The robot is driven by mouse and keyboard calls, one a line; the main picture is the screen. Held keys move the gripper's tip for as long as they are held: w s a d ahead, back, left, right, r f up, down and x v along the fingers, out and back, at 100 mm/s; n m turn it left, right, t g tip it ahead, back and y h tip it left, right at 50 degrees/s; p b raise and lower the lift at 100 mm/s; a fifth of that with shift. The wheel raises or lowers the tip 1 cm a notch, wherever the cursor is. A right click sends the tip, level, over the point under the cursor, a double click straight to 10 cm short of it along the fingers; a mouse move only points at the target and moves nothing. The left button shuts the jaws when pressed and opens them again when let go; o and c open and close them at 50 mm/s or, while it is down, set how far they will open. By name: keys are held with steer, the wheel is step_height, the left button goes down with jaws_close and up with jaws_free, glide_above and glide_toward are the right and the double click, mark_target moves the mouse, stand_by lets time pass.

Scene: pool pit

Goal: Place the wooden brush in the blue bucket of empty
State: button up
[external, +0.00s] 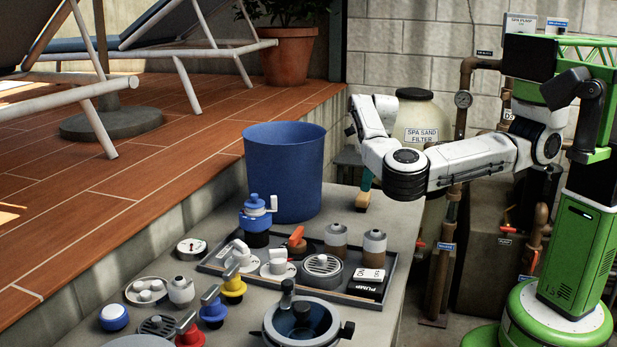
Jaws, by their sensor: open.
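The blue bucket (284,180) stands upright at the back of the grey ledge, beside the wooden deck. Only the upper inside of its far wall shows, and its bottom is hidden. A small tan and teal thing, which looks like the wooden brush (362,199), is on the ledge just right of the bucket. Its upper part is hidden behind my arm. The white end of my arm, with my gripper (372,115), is raised above and behind the brush, right of the bucket rim. My gripper is open; its fingers are hard to make out.
A grey tray (222,265) of pump parts lies in front of the bucket. Several valves and caps and a pump pot (301,325) crowd the front ledge. The sand filter tank (422,112) and brown pipes stand behind my arm. A strip of ledge right of the bucket is clear.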

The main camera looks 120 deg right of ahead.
mark_target(364, 195)
steer(key=shift+w+d+f, duration=0.15)
steer(key=shift+w+f, duration=0.05)
steer(key=shift+f, duration=0.95)
steer(key=shift+w+d+f, duration=0.2)
steer(key=shift+f, duration=1)
steer(key=shift+w+d+f, duration=0.15)
steer(key=shift+w+f, duration=0.05)
steer(key=shift+f, duration=0.95)
steer(key=c, duration=0.9)
steer(key=shift+r, duration=0.15)
